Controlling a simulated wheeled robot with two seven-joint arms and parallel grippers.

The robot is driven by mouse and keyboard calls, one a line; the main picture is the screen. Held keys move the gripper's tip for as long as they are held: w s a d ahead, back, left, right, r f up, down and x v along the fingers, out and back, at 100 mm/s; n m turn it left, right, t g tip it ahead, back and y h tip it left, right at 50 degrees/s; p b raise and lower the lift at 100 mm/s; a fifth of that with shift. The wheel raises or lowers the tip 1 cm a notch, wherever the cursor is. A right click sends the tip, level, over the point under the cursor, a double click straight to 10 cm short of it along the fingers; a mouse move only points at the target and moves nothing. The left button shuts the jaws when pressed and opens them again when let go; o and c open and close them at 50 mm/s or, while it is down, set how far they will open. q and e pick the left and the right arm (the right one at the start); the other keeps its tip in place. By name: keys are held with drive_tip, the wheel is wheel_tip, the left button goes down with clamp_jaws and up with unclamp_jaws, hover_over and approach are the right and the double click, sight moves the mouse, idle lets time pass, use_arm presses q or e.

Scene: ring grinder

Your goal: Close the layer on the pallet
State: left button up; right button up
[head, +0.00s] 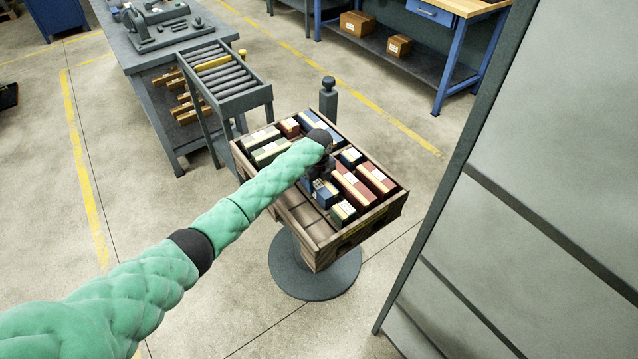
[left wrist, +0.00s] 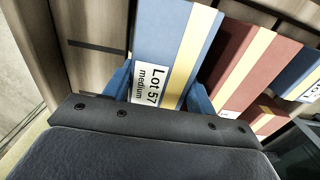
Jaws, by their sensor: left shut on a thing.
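The pallet (head: 371,222) is a wooden tray with raised sides on a round grey pedestal. It holds several boxes in green, red and blue, such as a long red box (head: 352,186) and a small green box (head: 343,213). A bare wooden strip shows at its near left side. My left gripper (left wrist: 160,92) is over the pallet and shut on a blue box (left wrist: 169,40) with a yellow stripe and a label reading "Lot 57 medium". In the head view the arm partly hides this box, and I cannot tell whether it touches the pallet floor. My right gripper is not in view.
Red boxes (left wrist: 243,60) stand close beside the held box. A grey post (head: 328,100) rises behind the pallet. A roller conveyor (head: 222,78) stands at the back left. A large grey panel (head: 540,180) fills the right. Floor is open around the pedestal (head: 318,280).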

use_arm(q)
drive_tip(key=shift+f, duration=0.3)
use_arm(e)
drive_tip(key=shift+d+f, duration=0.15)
use_arm(q)
drive_tip(key=o, duration=1.5)
drive_tip(key=shift+f, duration=0.1)
drive_tip(key=shift+b, duration=0.3)
wheel_tip(320, 180, up, 7)
drive_tip(key=shift+f+b, duration=0.15)
drive_tip(key=shift+b, duration=1)
drive_tip(key=shift+r, duration=0.6)
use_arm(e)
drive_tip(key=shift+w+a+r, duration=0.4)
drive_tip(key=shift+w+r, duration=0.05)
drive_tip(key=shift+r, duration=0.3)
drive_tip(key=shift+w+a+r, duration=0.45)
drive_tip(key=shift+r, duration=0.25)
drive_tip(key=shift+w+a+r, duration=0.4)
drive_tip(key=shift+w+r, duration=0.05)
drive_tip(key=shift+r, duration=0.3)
